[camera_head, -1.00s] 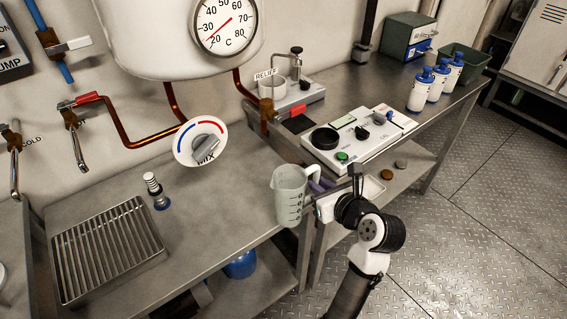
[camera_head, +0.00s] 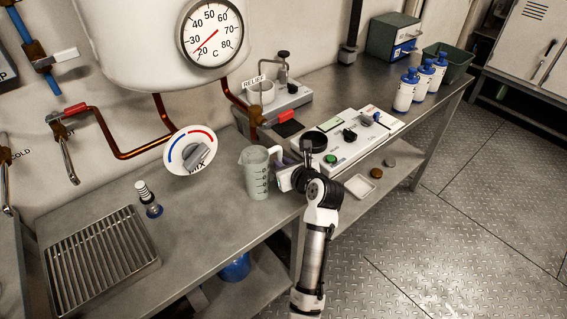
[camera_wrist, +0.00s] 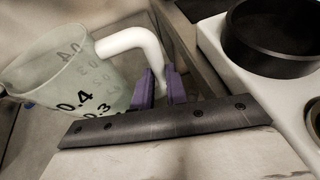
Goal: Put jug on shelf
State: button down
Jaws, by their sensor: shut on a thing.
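The jug (camera_head: 257,176) is a translucent grey-green measuring jug with dark markings and a white handle. In the head view it is upright at the front right part of the left table, below and right of the MIX dial. I cannot tell whether its base touches the tabletop. My gripper (camera_head: 284,164) is at the jug's right side, shut on its handle. In the wrist view the purple fingers (camera_wrist: 161,86) close around the lower white handle, beside the jug (camera_wrist: 75,78). The lower shelf (camera_head: 238,292) is under the left table, partly hidden by the tabletop.
A control box (camera_head: 345,139) with knobs stands right of the jug. White bottles (camera_head: 406,90) stand farther right. A blue container (camera_head: 236,268) is on the lower shelf.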

jog(key=c, duration=1.4)
grip_release()
jog(key=v, duration=1.2)
